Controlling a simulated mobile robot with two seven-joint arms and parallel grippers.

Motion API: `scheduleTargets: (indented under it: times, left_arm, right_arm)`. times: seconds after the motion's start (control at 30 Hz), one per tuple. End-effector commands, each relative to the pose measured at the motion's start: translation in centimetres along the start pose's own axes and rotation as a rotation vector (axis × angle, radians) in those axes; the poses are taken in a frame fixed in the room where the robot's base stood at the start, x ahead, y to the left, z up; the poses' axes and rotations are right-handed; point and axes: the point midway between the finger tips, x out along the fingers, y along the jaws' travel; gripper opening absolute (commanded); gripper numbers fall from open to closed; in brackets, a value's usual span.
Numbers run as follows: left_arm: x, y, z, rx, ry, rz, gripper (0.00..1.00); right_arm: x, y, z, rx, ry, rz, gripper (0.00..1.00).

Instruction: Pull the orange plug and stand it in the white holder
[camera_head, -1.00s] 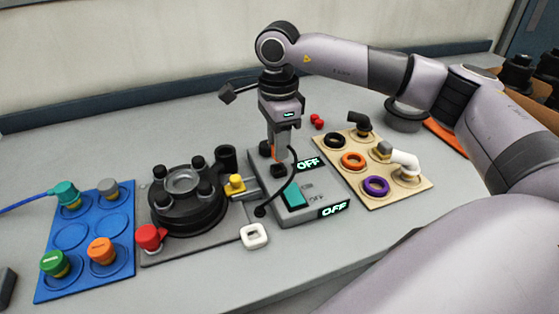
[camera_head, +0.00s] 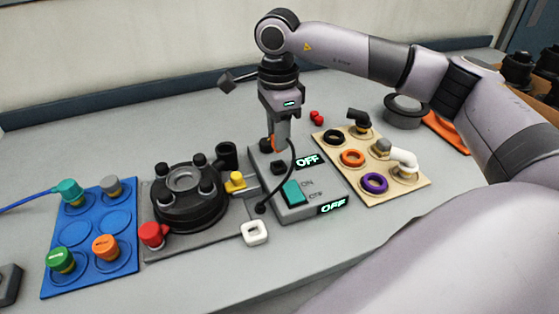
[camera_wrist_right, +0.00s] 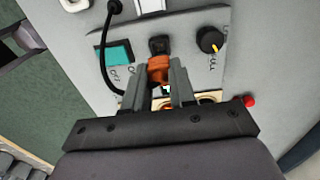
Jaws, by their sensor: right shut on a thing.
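The orange plug (camera_head: 274,144) is at the far end of the grey switch box. My right gripper (camera_head: 279,142) points down and is shut on it. The wrist view shows the orange plug (camera_wrist_right: 158,72) between the two fingers of my right gripper (camera_wrist_right: 161,86). Whether its tip is still in a socket is hidden. A black cable (camera_head: 291,165) hangs in a loop from the plug to the near left of the box. The white holder (camera_head: 255,232), a small square ring, lies on the table left of the box. My left gripper is not in view.
The grey switch box (camera_head: 285,208) has a teal switch (camera_head: 293,192) and displays reading OFF. Left stand a black round fixture (camera_head: 187,205) and a blue board (camera_head: 75,270) with coloured caps. Right is a beige board (camera_head: 403,197) with rings and pipe pieces. The front table strip is clear.

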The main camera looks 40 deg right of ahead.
Motion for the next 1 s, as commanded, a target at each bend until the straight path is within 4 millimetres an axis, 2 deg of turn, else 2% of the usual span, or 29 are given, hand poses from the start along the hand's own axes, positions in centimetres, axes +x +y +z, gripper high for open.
scheduleTargets:
  times: [0.17, 0.8, 1.0]
  left_arm:
    - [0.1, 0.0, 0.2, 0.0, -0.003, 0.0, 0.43]
    - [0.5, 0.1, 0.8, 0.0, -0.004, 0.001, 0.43]
    - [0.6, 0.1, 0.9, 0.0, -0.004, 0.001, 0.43]
  right_arm:
    - [0.0, 1.4, 1.2, -0.006, -0.001, 0.0, 0.0]
    - [0.1, 9.5, 7.7, -0.006, 0.0, 0.001, 0.0]
    - [0.0, 11.4, 9.3, -0.003, -0.001, 0.0, 0.0]
